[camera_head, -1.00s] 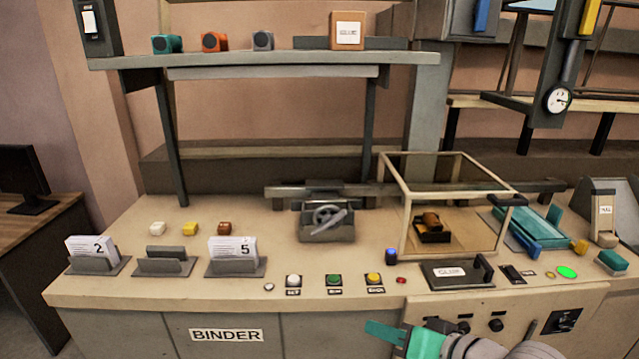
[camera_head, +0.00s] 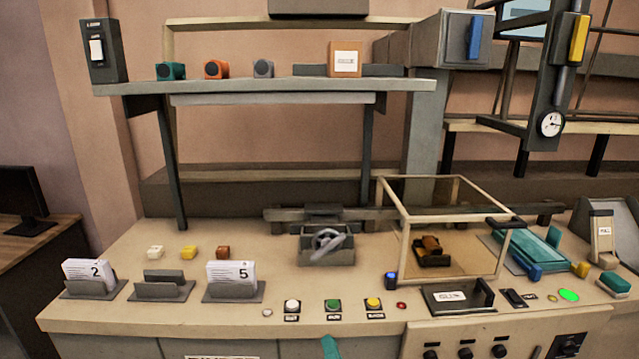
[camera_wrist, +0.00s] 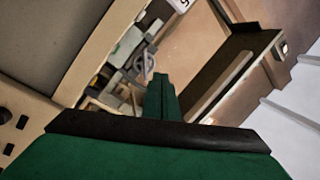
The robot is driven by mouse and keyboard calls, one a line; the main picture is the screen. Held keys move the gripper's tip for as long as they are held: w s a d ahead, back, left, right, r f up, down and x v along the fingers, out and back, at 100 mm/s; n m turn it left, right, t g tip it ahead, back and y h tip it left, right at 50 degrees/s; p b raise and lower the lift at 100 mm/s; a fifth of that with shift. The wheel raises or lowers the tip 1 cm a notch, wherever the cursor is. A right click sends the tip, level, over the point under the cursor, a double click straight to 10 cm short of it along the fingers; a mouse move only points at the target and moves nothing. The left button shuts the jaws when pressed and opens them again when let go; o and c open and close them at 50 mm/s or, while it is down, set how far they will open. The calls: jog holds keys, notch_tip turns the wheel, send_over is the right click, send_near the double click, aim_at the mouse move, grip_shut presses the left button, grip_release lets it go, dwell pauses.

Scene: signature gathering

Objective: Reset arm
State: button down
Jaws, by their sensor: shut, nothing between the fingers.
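My gripper (camera_head: 330,347) shows only as a teal tip at the bottom edge of the head view, in front of the bench's front edge and below the green button. The rest of my arm is out of that view. In the wrist view my gripper (camera_wrist: 160,92) has its green fingers together, with nothing between them. It appears apart from the bench and the things on it.
The bench (camera_head: 130,305) holds card holders on the left, a grey box (camera_head: 327,257) in the middle and a glass-framed case (camera_head: 452,216) on the right. Buttons line its front, including a green button (camera_head: 333,304). A shelf (camera_head: 270,86) spans above.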

jog(key=s+a+f+m+g+h, duration=0.1)
jog(key=s+a+f+h, duration=0.15)
jog(key=s+f, duration=0.55)
jog(key=s+a+f+g+h, duration=0.1)
jog(key=s+f+h, duration=0.3)
jog(key=s+f, duration=0.45)
jog(key=s+f+n+y, duration=0.1)
jog(key=s+n, duration=0.3)
jog(key=s, duration=0.6)
jog(key=s+d+f+n+g, duration=0.1)
jog(key=s+f+n, duration=0.2)
jog(key=s, duration=0.7)
jog(key=shift+f+n+g+y, duration=0.3)
jog(key=shift+f+n+y, duration=0.1)
jog(key=shift+n, duration=0.8)
jog(key=shift+d, duration=0.15)
jog(key=shift+s, duration=0.15)
